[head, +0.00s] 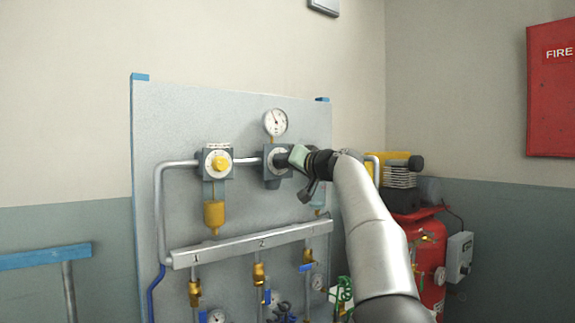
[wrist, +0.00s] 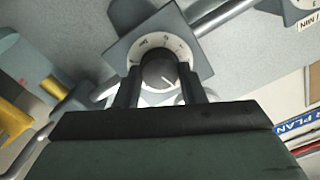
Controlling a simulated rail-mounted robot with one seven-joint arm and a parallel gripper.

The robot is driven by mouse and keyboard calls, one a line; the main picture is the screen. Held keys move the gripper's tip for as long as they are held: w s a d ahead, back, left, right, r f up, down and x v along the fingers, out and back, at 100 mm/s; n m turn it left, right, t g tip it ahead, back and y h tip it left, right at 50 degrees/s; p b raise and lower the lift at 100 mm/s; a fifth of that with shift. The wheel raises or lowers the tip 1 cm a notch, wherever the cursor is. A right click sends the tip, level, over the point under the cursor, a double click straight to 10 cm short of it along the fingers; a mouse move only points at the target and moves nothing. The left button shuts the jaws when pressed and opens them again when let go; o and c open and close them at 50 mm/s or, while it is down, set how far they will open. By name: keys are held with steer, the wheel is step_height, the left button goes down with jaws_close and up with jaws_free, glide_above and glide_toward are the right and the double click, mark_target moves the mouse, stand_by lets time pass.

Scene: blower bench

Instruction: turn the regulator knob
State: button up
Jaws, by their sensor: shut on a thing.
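The black regulator knob (wrist: 160,72) sits at the middle of a white dial ring on a square grey housing in the wrist view. A light pointer line shows on its face. In the head view the grey regulator body (head: 272,172) is on the panel below a round gauge (head: 275,122), with its knob mostly hidden by my gripper (head: 286,158). In the wrist view the two dark fingers of my gripper (wrist: 160,88) lie on either side of the knob, shut on it. Part of the dial's lower edge is hidden behind the fingers.
A second unit with a yellow knob (head: 219,163) is to the left on the same pipe. A numbered manifold bar (head: 240,247) with brass valves runs below. A red tank (head: 425,260) with a yellow-and-black machine stands right of the panel.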

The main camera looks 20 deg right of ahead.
steer(key=o, duration=1)
steer(key=shift+s, duration=0.1)
steer(key=b+v, duration=0.6)
steer(key=v, duration=1.1)
steer(key=shift+s, duration=0.15)
